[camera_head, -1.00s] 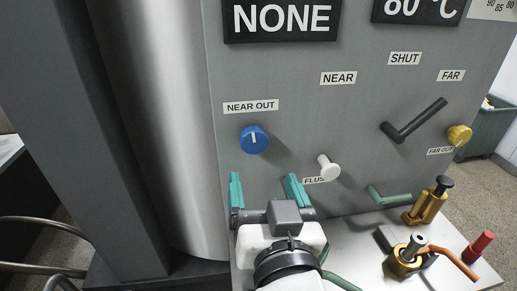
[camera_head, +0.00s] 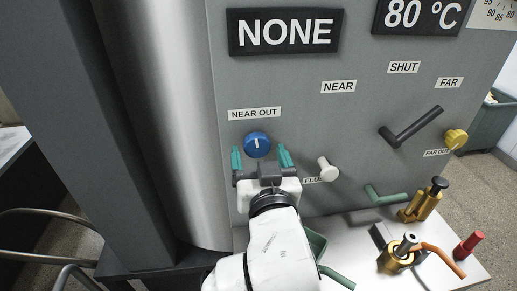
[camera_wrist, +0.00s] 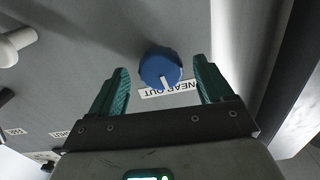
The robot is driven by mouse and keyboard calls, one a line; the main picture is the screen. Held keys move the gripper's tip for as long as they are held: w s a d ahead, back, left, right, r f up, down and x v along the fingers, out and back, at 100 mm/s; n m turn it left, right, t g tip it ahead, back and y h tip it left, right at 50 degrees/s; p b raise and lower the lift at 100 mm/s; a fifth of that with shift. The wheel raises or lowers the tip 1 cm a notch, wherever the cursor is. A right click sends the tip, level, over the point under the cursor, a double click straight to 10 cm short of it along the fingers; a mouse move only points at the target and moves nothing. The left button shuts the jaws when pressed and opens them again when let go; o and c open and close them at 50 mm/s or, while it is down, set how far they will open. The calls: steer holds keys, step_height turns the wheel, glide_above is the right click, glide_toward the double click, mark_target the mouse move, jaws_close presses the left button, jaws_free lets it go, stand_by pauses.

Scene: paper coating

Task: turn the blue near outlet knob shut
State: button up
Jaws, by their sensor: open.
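The blue near outlet knob (camera_head: 257,144) is on the grey panel, just below the NEAR OUT label (camera_head: 254,114). Its white pointer line stands about upright in the head view. My gripper (camera_head: 260,157) is open, with its teal fingers spread to the left and right of the knob. In the wrist view the blue knob (camera_wrist: 160,68) appears between and just beyond the tips of my gripper (camera_wrist: 160,75), with no visible contact. The white mark on the knob points toward the NEAR OUT label there. Nothing is held.
A white flush knob (camera_head: 327,168) sticks out to the right of my gripper. Farther right are a black lever (camera_head: 412,127) and a yellow knob (camera_head: 455,138). A steel cylinder (camera_head: 165,120) stands at left.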

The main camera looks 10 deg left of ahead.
steer(key=shift+w+a, duration=0.15)
steer(key=shift+w, duration=0.4)
steer(key=c, duration=1)
steer(key=shift+f+m+b, duration=0.2)
steer(key=shift+m+b, duration=0.2)
steer(key=shift+b, duration=0.35)
steer(key=shift+c, duration=0.2)
steer(key=shift+r+m+b, duration=0.15)
steer(key=shift+m+b, duration=0.3)
steer(key=shift+m, duration=0.05)
steer(key=o, duration=1)
steer(key=shift+o, duration=0.2)
